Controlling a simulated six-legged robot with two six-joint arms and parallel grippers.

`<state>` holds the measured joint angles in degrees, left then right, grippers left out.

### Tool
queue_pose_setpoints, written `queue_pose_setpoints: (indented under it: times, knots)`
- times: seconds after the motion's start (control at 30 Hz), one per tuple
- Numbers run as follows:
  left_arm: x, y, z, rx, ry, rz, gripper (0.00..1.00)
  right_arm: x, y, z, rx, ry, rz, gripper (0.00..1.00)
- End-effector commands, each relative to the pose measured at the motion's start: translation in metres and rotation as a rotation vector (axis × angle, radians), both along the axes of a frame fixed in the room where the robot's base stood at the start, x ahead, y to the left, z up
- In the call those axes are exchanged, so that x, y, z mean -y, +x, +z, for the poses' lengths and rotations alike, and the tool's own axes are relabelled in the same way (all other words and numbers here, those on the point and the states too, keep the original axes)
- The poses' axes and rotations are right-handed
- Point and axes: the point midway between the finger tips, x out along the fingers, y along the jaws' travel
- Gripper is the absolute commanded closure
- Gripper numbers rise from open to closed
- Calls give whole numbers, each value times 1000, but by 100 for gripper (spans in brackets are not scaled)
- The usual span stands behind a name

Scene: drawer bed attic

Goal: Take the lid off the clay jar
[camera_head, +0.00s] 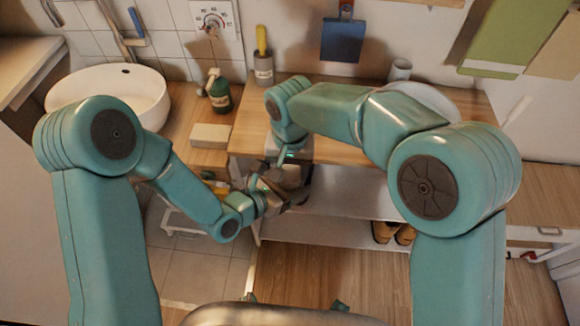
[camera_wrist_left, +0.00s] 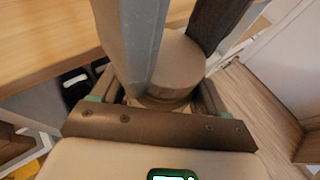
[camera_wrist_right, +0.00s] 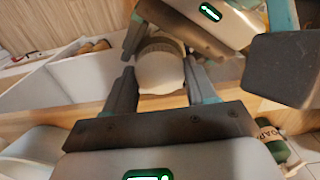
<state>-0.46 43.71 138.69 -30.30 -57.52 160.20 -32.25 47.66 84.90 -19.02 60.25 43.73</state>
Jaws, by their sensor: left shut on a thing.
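The clay jar is held in the air between my two grippers. In the right wrist view the jar (camera_wrist_right: 160,72) shows as a pale rounded part with a darker ribbed band (camera_wrist_right: 160,45) near my left gripper. In the left wrist view a flat tan round face (camera_wrist_left: 180,52) shows above a ribbed ring; I cannot tell lid from body for certain. My left gripper (camera_head: 262,190) is shut on the jar. My right gripper (camera_wrist_right: 160,80) has a finger on each side of the pale part; whether they touch it is unclear. In the head view the grippers hide the jar.
The wooden counter (camera_head: 345,148) lies behind the grippers, with a white shelf (camera_head: 340,205) below. A white basin (camera_head: 115,92), green bottle (camera_head: 220,95) and beige block (camera_head: 210,136) stand at the left.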

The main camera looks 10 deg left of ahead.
Motion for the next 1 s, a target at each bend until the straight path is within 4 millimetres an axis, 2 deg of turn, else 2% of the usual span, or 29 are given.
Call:
queue_pose_setpoints:
  times: [0.03,0.07,0.13,0.4,0.6,0.73,0.8,0.87,1.0]
  knots:
    - [0,0,0,1,0,0,100,0,0,0,0,0,0,81]
    - [0,0,0,1,0,0,100,0,0,0,0,0,0,41]
    - [0,0,0,1,0,0,100,0,0,0,0,0,0,19]
    - [0,0,1,2,0,-2,100,-1,0,4,1,2,0,19]
    - [0,0,0,1,0,-1,100,-1,1,32,4,3,2,19]
    - [0,0,0,1,0,0,100,-1,0,44,1,1,1,19]
    - [0,0,0,1,0,0,100,0,0,46,0,1,1,32]
    - [0,0,0,1,0,0,100,0,1,52,2,2,1,32]
    - [0,0,0,1,0,0,100,0,1,76,7,3,0,32]
